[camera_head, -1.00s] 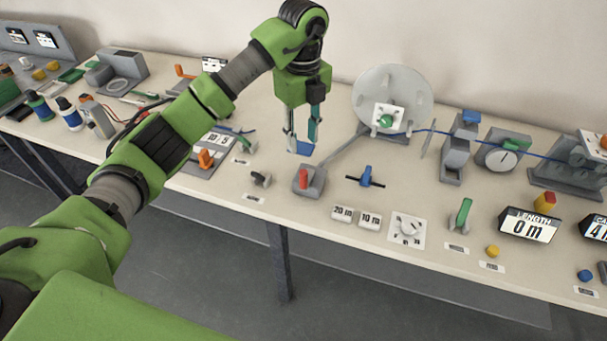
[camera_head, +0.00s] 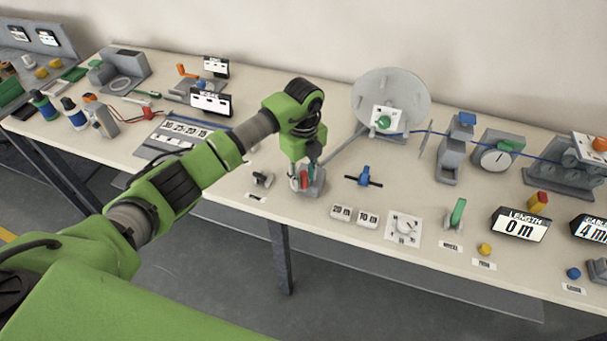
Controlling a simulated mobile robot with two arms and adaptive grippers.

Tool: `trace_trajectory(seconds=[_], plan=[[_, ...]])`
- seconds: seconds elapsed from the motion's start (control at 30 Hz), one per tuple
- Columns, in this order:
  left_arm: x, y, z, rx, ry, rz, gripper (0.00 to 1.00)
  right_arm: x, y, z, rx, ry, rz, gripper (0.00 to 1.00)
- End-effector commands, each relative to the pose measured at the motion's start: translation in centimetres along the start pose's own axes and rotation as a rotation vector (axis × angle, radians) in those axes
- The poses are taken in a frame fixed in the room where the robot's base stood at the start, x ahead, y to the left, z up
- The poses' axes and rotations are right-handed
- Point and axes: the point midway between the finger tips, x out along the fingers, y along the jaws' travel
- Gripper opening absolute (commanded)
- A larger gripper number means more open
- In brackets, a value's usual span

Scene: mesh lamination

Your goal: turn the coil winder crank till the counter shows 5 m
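The length counter (camera_head: 520,225) at the right reads 0 m. The large pale grey disc (camera_head: 412,92) at the back has a white square plate with a green knob (camera_head: 383,122); I cannot tell for sure which part is the crank. My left gripper (camera_head: 303,184) points down at a grey block (camera_head: 319,184) with an upright red handle (camera_head: 304,178). Its two fingers stand on either side of the red handle and look apart, partly hiding the block. A grey bar runs from the block toward the disc. My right gripper is not in view.
A blue-handled valve (camera_head: 365,177), white 20 m and 10 m blocks (camera_head: 368,217), a dial plate (camera_head: 404,228) and a green lever (camera_head: 457,213) stand to the right.

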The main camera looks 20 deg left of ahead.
Motion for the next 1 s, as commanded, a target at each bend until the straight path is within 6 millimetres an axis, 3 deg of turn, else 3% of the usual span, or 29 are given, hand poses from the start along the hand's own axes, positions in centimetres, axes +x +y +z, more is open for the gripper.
trace_trajectory(seconds=[0.13, 0.23, 0.27, 0.67, 1.0], plan=[[0.0, 0.0, 0.0, 0.0, 0.0, 0.0, 0.29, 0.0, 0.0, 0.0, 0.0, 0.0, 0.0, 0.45], [0.0, 0.0, 0.0, 0.0, 0.0, 0.0, 0.03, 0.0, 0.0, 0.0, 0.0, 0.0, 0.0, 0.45], [0.0, 0.0, 0.0, 0.0, 0.0, 0.0, 0.0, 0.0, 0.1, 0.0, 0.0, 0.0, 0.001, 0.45], [0.0, 0.0, 0.2, 0.038, 0.001, -0.002, 0.0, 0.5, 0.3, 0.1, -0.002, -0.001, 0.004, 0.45], [0.2, 0.5, 1.4, 0.26, -0.003, -0.003, 0.0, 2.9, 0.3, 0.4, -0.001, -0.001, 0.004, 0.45]])
